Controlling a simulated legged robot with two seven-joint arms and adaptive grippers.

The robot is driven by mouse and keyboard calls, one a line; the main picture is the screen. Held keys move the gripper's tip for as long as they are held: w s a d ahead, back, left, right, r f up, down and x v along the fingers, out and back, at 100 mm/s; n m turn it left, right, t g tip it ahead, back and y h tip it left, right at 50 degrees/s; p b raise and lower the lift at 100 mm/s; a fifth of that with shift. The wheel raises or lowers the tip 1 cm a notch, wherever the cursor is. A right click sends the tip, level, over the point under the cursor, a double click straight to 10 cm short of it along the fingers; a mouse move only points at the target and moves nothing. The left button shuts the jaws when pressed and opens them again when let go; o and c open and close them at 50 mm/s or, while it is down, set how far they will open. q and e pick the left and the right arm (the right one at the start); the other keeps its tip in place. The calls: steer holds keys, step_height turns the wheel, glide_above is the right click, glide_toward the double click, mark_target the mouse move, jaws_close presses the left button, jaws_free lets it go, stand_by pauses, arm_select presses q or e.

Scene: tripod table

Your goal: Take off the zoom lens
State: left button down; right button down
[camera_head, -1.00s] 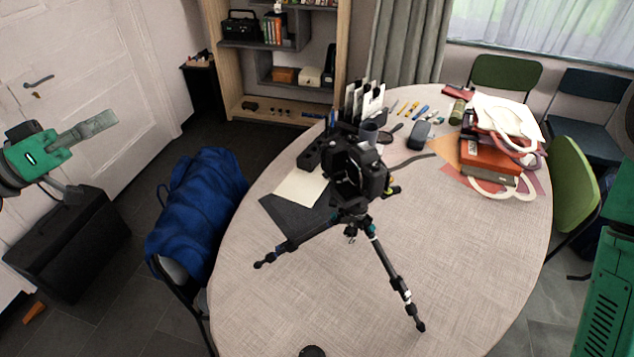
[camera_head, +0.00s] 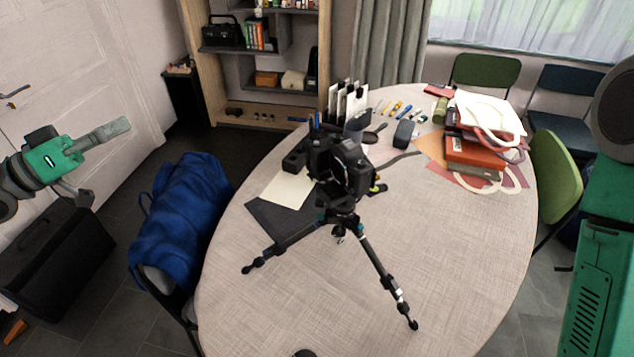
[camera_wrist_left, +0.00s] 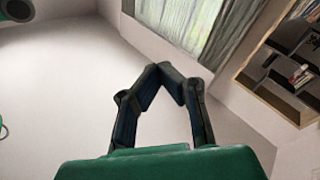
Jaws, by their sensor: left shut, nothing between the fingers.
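A black camera (camera_head: 345,165) sits upright on a small black tripod (camera_head: 365,255) on the oval table (camera_head: 260,320). The zoom lens cannot be told apart clearly from the dark camera body. My left gripper (camera_head: 118,128) is at the far left of the head view, well away from the camera and beyond the table's left edge. Its fingers meet at the tips in the left wrist view (camera_wrist_left: 167,68), with nothing between them. Green and dark parts of my right arm show at the right edge; the right gripper is not seen.
A blue jacket (camera_head: 180,220) hangs on a chair at the table's left. Black file holders (camera_head: 345,103), a grey case (camera_head: 404,133) and stacked books with a bag (camera_head: 475,150) stand at the back. A dark round object (camera_head: 305,353) is cut off at the bottom. The front right tabletop is clear.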

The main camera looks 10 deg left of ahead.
arm_select(q)
steer(key=w+d+f+b, duration=0.3)
steer(key=w+f, duration=0.2)
steer(key=w, duration=0.3)
steer(key=w+d+f+g+y+b, duration=0.1)
steer(key=w+d+f+b, duration=0.2)
steer(key=w+f, duration=0.3)
steer(key=shift+w+d+f+n, duration=0.25)
steer(key=shift+w+d, duration=0.25)
steer(key=shift+w, duration=0.8)
stand_by(1.0)
steer(key=shift+b, duration=0.3)
